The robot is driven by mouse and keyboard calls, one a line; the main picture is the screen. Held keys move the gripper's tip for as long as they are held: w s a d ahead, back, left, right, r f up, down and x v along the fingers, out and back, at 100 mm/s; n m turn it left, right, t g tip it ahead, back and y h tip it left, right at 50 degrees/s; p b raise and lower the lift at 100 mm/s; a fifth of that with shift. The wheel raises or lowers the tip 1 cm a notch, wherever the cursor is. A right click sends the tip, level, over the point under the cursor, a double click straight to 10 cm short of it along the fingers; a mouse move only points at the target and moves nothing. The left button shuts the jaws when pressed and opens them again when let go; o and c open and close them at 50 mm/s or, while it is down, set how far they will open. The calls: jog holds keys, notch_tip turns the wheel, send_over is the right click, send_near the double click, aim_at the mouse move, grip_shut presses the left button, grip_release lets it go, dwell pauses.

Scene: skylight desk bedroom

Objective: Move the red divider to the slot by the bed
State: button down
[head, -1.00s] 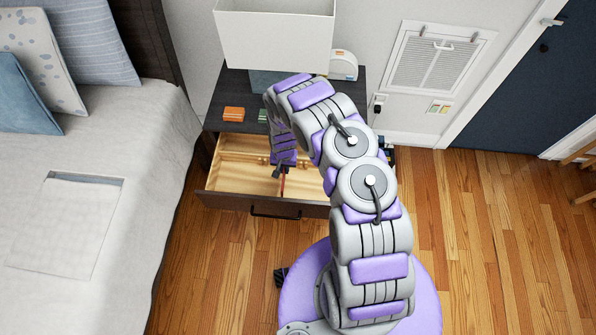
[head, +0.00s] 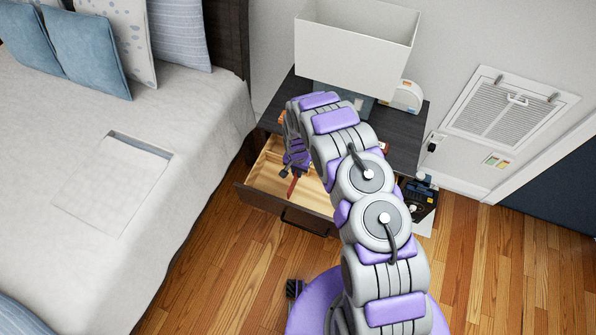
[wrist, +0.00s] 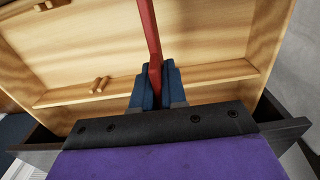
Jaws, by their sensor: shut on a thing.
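The red divider (head: 293,186) is a thin upright strip over the open wooden drawer (head: 262,170) of the dark nightstand (head: 405,150). My gripper (head: 294,172) is shut on it. In the wrist view the divider (wrist: 149,30) stands between the two blue fingertips (wrist: 155,78) and runs away across the drawer. A pair of small wooden pegs (wrist: 97,86) on the near rail, left of the divider, and another pair (wrist: 52,4) on the far side mark a slot. The divider is apart from these pegs. I cannot tell whether its lower edge touches the drawer floor.
The bed (head: 195,130) stands left of the drawer, close to its side. A lamp with a white shade (head: 355,45), a white rounded object (head: 407,97) and a small orange item (head: 282,117) are on the nightstand. A black device (head: 420,197) stands right of it.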

jog(key=shift+f+b, duration=1.45)
jog(key=shift+f, duration=1.45)
jog(key=shift+f+b, duration=1.7)
jog(key=shift+f, duration=1.75)
jog(key=c, duration=1.1)
grip_release()
jog(key=shift+r, duration=0.1)
notch_tip(320, 180, up, 17)
jog(key=p, duration=0.3)
